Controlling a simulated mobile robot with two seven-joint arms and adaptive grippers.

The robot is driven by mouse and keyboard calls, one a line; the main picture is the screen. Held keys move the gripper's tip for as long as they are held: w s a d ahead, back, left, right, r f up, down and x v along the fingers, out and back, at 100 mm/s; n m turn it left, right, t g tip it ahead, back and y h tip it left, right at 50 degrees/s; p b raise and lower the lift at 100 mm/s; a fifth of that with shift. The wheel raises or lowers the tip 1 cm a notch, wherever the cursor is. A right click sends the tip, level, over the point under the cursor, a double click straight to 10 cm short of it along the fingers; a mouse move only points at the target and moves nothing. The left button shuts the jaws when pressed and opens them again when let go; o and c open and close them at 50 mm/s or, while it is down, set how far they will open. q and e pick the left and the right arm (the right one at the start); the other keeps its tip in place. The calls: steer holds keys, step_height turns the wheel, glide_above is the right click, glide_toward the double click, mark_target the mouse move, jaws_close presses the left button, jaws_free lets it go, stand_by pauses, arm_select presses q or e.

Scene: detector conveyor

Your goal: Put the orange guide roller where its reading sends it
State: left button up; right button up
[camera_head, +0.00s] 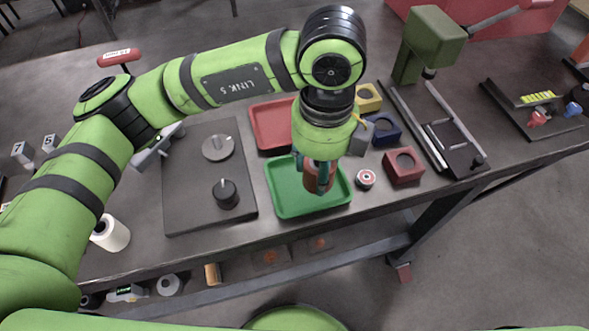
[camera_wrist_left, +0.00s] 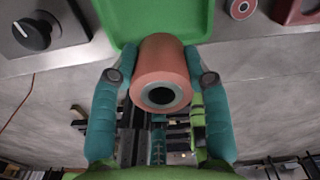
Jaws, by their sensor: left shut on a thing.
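The orange guide roller (camera_wrist_left: 163,78) is a cylinder with a pale ring and dark bore on its end. My left gripper (camera_wrist_left: 162,85) is shut on it, with a teal finger on each side. In the head view the roller (camera_head: 318,178) is held over or in the green tray (camera_head: 283,212); I cannot tell whether it touches the tray floor. A red tray (camera_head: 268,122) lies behind the green one. A dark panel (camera_head: 185,180) with two knobs lies left of the trays. My right gripper is not in view.
Right of the trays are a small red-and-white roller (camera_head: 366,179), a red block with a round hole (camera_head: 403,166), a blue block (camera_head: 385,129) and a yellow block (camera_head: 367,98). A green press (camera_head: 427,45) stands behind. A white roll (camera_head: 111,235) lies at the left front edge.

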arm_select(q)
steer(key=a+f, duration=0.1)
steer(key=w+a, duration=0.1)
steer(key=w+a+f+p, duration=0.1)
steer(key=a, duration=0.1)
steer(key=shift+w+a+f, duration=0.1)
steer(key=shift+w+f, duration=0.15)
steer(key=shift+f, duration=0.05)
steer(key=shift+w+a+f, duration=0.1)
steer(key=shift+a+f, duration=0.1)
step_height(320, 180, down, 4)
steer(key=shift+r+p, duration=0.1)
steer(key=shift+p, duration=0.9)
steer(key=shift+w+f, duration=0.1)
steer(key=shift+f, duration=0.1)
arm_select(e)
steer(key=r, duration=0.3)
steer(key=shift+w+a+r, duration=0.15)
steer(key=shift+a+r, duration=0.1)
arm_select(q)
steer(key=shift+f, duration=0.1)
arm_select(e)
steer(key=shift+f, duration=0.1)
arm_select(q)
steer(key=shift+f+b, duration=0.15)
steer(key=shift+b, duration=0.2)
steer(key=o, duration=1.3)
steer(key=shift+c, duration=0.2)
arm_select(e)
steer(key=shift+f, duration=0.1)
